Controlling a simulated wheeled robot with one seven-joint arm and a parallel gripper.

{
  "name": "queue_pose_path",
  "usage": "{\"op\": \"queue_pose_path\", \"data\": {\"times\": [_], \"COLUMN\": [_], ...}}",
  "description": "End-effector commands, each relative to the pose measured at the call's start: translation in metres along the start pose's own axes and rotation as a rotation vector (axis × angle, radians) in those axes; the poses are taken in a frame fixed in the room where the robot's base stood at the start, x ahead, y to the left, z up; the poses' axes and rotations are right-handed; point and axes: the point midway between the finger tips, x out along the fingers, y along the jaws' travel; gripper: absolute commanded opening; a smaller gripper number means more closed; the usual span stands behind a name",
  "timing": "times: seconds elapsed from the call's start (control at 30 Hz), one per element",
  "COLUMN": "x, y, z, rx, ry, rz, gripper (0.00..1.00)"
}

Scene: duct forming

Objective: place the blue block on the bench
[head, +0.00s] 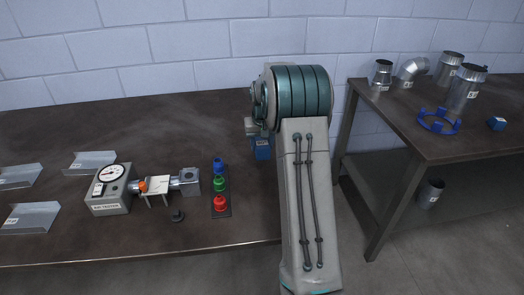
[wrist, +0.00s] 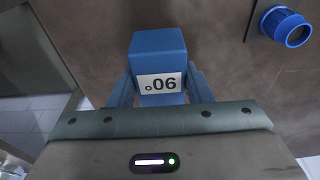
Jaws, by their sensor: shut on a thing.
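In the head view the blue block (head: 262,149) shows partly below my arm, over the right end of the left brown bench (head: 120,125). My arm hides most of the gripper there. I cannot tell whether the block touches the bench top.
A stand with blue, green and red knobs (head: 220,184) is left of the block. A gauge box (head: 109,189) and metal channels (head: 30,217) lie further left.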

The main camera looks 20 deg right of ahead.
Motion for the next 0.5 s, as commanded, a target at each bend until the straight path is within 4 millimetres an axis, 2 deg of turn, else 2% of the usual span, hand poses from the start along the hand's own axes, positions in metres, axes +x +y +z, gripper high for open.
{"op": "queue_pose_path", "data": {"times": [0.17, 0.4, 0.5], "x": [0.007, 0.038, 0.043], "y": [0.002, 0.002, 0.002], "z": [-0.004, 0.002, 0.002], "rx": [0.0, 0.001, 0.001], "ry": [0.0, -0.002, 0.001], "rz": [0.0, -0.001, -0.001], "gripper": [0.13, 0.13, 0.13]}}
